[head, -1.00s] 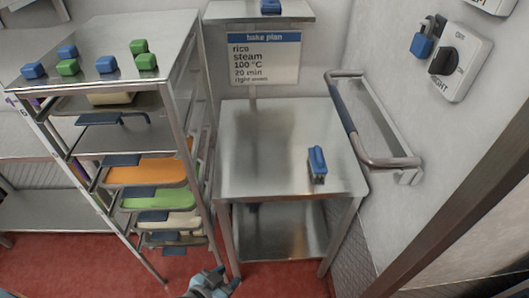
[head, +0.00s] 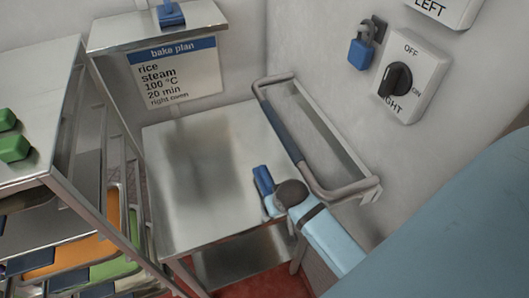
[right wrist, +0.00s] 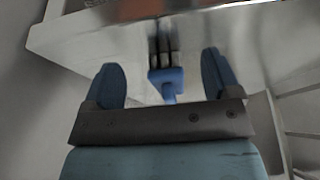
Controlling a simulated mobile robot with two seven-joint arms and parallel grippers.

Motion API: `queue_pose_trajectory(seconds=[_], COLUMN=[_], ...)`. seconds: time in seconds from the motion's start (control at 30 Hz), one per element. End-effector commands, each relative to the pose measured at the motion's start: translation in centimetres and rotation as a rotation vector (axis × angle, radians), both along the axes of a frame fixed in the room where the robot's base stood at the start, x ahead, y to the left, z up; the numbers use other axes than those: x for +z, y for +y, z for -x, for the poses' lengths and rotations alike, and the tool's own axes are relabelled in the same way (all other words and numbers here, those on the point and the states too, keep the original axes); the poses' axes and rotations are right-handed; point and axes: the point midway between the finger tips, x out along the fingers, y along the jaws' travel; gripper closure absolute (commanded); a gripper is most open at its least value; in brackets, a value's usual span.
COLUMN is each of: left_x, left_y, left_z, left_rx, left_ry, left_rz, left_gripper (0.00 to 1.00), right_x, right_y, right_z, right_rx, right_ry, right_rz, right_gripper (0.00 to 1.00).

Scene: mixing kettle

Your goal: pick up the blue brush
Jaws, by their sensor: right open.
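The blue brush (head: 263,179) lies on the steel table (head: 180,205) near its right front edge. It also shows in the right wrist view (right wrist: 166,77), with dark bristles pointing away from me. My right gripper (head: 272,205) reaches in from the lower right and hides part of the brush in the head view. In the right wrist view my right gripper (right wrist: 162,68) is open, its two blue fingers on either side of the brush, with gaps on both sides. My left gripper is out of view.
A wall rail (head: 290,145) runs close to the right of the table. A tray rack (head: 75,150) stands at the left with green blocks (head: 14,148) on top. Most of the tabletop is bare.

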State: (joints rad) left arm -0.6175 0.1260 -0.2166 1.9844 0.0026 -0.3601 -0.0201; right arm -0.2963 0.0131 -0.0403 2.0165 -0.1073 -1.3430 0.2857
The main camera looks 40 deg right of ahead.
Motion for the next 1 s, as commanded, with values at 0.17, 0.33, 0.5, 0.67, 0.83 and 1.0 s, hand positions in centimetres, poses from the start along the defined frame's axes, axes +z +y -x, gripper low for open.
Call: queue_pose_trajectory(seconds=[0.17, 0.33, 0.5, 0.67, 0.83, 1.0], left_x=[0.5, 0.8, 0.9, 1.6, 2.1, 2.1], left_y=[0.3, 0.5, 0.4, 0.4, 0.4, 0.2], left_z=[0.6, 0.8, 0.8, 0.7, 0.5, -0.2], left_rx=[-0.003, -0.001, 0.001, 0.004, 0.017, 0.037], left_ry=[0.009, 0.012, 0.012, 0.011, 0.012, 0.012], left_rz=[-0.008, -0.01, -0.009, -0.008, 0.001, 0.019], left_gripper=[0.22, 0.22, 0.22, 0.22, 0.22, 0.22], right_x=[0.3, 0.1, 0.1, 0.3, -0.1, -1.1], right_y=[-0.8, -1.4, -1.6, -2.2, -2.7, -2.7], right_z=[-3.3, -5.6, -6.6, -9.0, -11.1, -11.3], right_rx=[0.0, 0.001, 0.001, 0.001, 0.001, 0.002], right_ry=[0.0, 0.0, -0.001, -0.002, 0.001, -0.001], right_rz=[0.002, 0.002, 0.002, 0.002, 0.0, 0.001], right_gripper=[0.17, 0.17, 0.17, 0.17, 0.17, 0.17])
